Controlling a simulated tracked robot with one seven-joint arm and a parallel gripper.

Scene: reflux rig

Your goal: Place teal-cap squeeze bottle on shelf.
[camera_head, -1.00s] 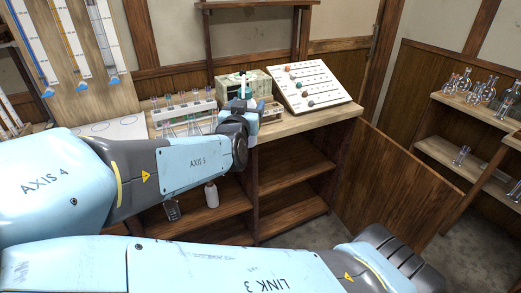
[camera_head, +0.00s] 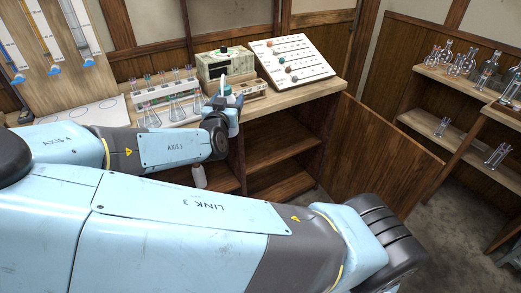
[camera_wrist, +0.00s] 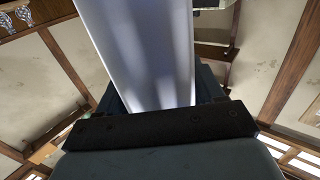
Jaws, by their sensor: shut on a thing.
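The squeeze bottle shows its teal cap (camera_head: 226,90) and pale nozzle just above my gripper (camera_head: 224,104) in the head view. In the wrist view its smooth white body (camera_wrist: 150,50) stands between the jaws. My gripper is shut on the bottle, in front of the bench's front edge. My arm hides part of the gripper and the lower bottle. Below the bench top is an open cabinet with a wooden shelf (camera_head: 285,144) in its right compartment. A second wooden shelf unit with a middle shelf (camera_head: 425,125) stands at the far right.
The bench top holds a rack of glassware (camera_head: 172,100), a green box (camera_head: 226,64) and a sloped panel with coloured knobs (camera_head: 290,60). A white bottle (camera_head: 198,176) stands in the left cabinet compartment. A wooden door panel (camera_head: 378,150) stands open beside the cabinet.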

